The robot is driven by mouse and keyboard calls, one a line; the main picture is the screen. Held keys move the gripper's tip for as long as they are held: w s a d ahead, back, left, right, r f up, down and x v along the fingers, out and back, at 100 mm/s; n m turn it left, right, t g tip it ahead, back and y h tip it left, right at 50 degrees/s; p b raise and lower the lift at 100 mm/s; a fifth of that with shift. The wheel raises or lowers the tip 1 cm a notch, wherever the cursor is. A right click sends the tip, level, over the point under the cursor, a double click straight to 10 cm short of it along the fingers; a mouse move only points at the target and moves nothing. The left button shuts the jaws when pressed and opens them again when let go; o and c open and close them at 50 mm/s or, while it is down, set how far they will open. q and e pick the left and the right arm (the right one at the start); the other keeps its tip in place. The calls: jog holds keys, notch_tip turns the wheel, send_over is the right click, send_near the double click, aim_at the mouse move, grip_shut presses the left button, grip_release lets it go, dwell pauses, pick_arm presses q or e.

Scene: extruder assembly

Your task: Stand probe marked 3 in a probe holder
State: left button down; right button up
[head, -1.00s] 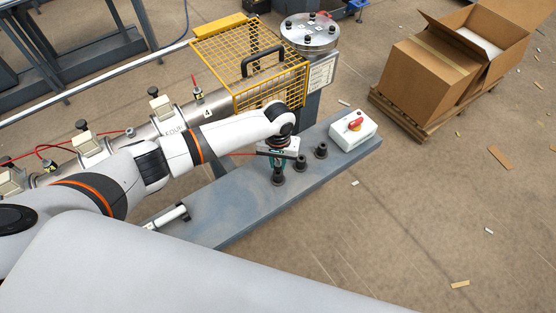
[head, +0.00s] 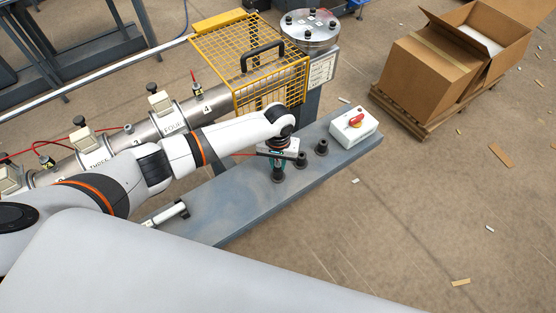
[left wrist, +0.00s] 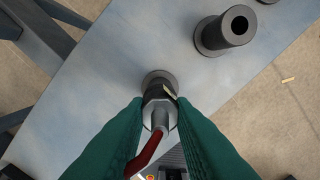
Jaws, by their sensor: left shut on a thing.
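My left gripper (head: 278,160) is over the nearest of three dark probe holders in the head view. In the left wrist view its green fingers (left wrist: 161,103) are shut on a probe (left wrist: 160,117), a grey metal body with a red lead. The probe is in line with the dark round holder (left wrist: 158,79) under it. I cannot tell how far its tip is inside the holder. No number shows on the probe. The same holder shows in the head view (head: 278,175). The middle holder (head: 300,161) and the far holder (head: 321,147) look empty. My right gripper is out of view.
The holders stand on a blue-grey bench plate (head: 240,205). A white box with a red knob (head: 354,122) is at its right end. A white cylinder (head: 172,214) lies toward its left. A barrel with a yellow cage (head: 250,60) runs behind. Cardboard boxes (head: 430,70) stand at right.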

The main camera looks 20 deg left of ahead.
pick_arm(q)
jog(key=c, duration=1.2)
grip_release()
jog(key=shift+o, duration=0.2)
notch_tip(320, 180, up, 12)
